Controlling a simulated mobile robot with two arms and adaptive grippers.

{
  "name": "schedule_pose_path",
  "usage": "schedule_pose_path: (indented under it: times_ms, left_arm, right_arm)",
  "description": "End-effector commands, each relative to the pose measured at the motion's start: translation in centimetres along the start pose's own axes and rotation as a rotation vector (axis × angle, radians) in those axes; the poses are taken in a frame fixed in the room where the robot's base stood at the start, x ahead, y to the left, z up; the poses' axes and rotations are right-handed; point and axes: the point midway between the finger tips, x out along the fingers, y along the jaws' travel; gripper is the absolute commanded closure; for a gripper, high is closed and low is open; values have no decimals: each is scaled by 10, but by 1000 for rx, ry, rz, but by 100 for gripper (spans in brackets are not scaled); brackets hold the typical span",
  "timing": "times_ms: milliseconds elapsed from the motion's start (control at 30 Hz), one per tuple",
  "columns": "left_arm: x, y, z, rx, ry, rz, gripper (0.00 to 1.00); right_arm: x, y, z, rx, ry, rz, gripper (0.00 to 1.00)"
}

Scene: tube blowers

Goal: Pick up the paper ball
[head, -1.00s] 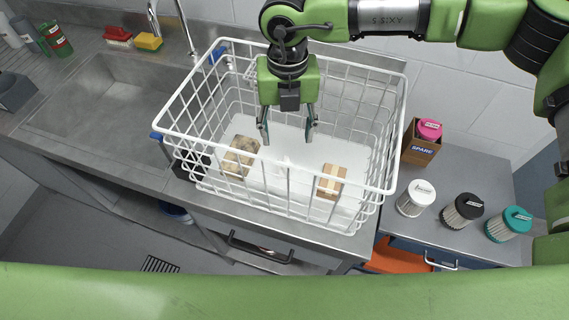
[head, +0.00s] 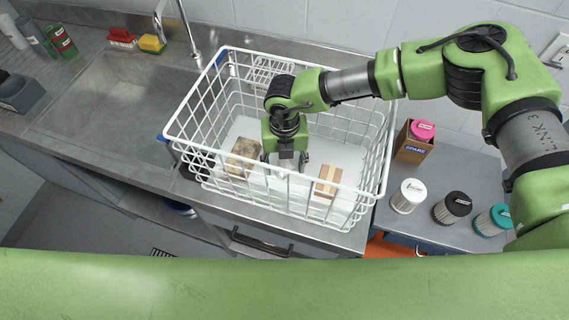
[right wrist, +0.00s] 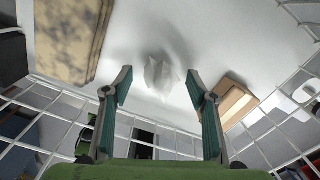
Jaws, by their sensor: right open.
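The paper ball (right wrist: 161,73) is a small crumpled white lump on the white floor of the wire basket (head: 222,188). In the right wrist view it sits between and just beyond my open fingertips, apart from both. My right gripper (head: 285,166) is inside the basket, pointing down; it also shows in the right wrist view (right wrist: 159,84), open and empty. In the head view the ball is hard to tell behind the gripper and the basket wires. My left gripper is not in view.
In the basket, a mottled tan block (head: 242,155) lies left of the gripper and a cardboard box (head: 328,180) lies right. The wire walls rise around. Lidded jars (head: 408,196) and a SPARE box (head: 412,145) stand to the right; a sink (head: 115,112) is at left.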

Motion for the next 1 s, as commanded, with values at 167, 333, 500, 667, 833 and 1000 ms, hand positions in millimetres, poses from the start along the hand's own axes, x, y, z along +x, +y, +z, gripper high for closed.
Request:
schedule_pose_path:
  times_ms: [167,333,500,667,833,1000]
  left_arm:
    - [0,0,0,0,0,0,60]
    - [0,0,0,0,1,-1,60]
    - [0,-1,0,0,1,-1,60]
    - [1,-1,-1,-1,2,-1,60]
    - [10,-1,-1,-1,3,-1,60]
    - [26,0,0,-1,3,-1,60]
  right_arm:
    - [1,0,0,0,-1,0,47]
    - [1,0,0,0,-1,0,78]
    - [1,0,0,0,-1,0,79]
    - [0,0,0,0,-1,0,79]
    - [-16,0,2,0,-4,2,79]
    - [-50,0,2,-2,-6,2,79]
